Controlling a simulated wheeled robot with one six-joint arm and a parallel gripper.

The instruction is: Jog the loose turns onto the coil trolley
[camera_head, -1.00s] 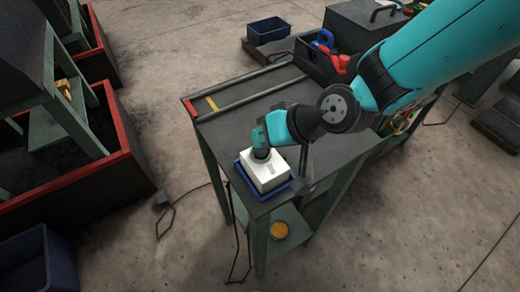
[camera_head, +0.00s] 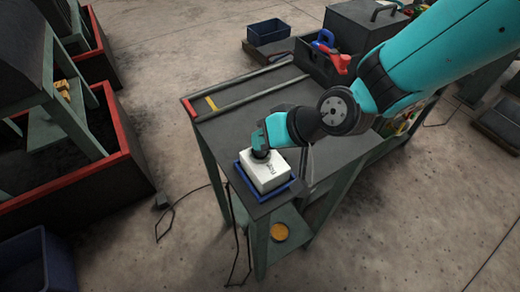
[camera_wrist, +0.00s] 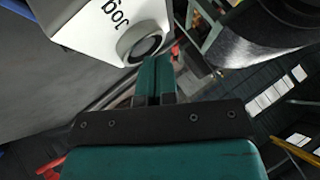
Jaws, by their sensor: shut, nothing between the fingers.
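A white box (camera_head: 266,180) marked "Jog" sits in a blue-rimmed tray (camera_head: 274,195) on the near corner of the bench. The wrist view shows the box (camera_wrist: 85,25) with a round grey button (camera_wrist: 145,43) on it. My gripper (camera_head: 261,153) is shut and empty, over the top of the box. In the wrist view, its teal fingertips (camera_wrist: 157,62) are close beside the button; I cannot tell whether they touch it. A dark rounded form with fine grey strands (camera_wrist: 250,48), possibly the drum with wire, shows at upper right there. I cannot make out the coil trolley.
The dark bench top (camera_head: 235,120) has rails and is mostly clear. A dark bin (camera_head: 320,62) with red and blue items stands at its far end. Red-edged pens (camera_head: 110,160) stand on the left. A cable (camera_head: 172,215) lies on the floor.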

